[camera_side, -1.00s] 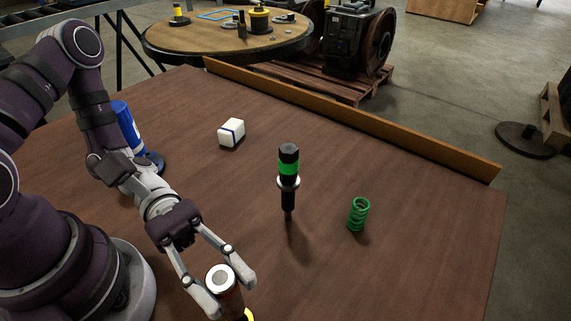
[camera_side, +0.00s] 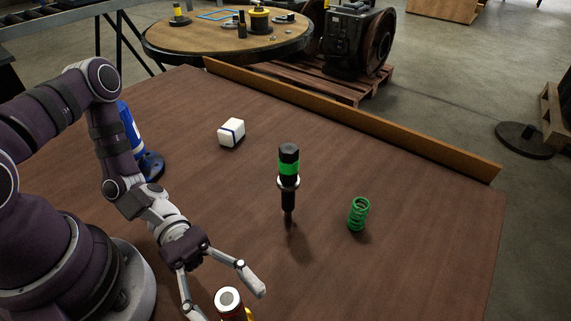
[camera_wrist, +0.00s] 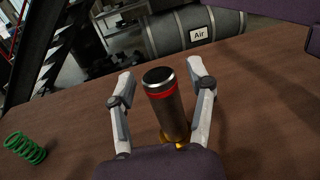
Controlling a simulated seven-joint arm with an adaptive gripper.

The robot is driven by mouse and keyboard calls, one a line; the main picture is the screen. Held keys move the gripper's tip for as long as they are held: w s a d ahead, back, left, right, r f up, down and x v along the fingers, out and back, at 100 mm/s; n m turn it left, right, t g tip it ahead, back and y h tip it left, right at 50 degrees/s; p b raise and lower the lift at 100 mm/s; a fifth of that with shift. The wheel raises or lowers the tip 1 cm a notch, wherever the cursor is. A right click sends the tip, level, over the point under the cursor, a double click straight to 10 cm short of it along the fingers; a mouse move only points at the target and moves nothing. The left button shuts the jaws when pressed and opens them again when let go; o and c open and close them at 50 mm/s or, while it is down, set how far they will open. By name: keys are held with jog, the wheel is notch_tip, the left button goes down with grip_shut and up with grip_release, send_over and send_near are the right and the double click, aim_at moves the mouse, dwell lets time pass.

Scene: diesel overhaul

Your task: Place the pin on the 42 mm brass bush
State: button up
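The pin is a dark cylinder with a silver top and a red band (camera_side: 228,299), low in the side view. In the wrist view the pin (camera_wrist: 168,110) rises between my fingers, leaning slightly in the picture. The brass bush shows as a bit of yellow (camera_side: 250,314) at the pin's lower right in the side view. It also shows at the pin's foot in the wrist view (camera_wrist: 181,145). Most of the bush is hidden, so I cannot tell how squarely the pin sits on it. My gripper (camera_wrist: 161,73) is open around the pin, with gaps on both sides.
A black injector-like part with a green band (camera_side: 288,185) stands mid-table. A green spring (camera_side: 358,214) stands to its right. A white block with a dark band (camera_side: 231,132) lies farther back, and a blue cylinder (camera_side: 128,125) stands behind my arm. A wooden ledge (camera_side: 350,120) edges the table.

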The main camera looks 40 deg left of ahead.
jog(key=w+a+m+g+y, duration=0.25)
jog(key=a+m+y, duration=0.45)
jog(key=a, duration=0.8)
jog(key=w+a+r+m+t+y, duration=0.1)
jog(key=r+m+t+y, duration=0.3)
jog(key=r+t+y, duration=0.1)
jog(key=w+a+r+m+t+y, duration=0.2)
jog(key=r+m+t+y, duration=0.3)
jog(key=r, duration=0.3)
jog(key=shift+t+y, duration=0.35)
jog(key=shift+y, duration=0.05)
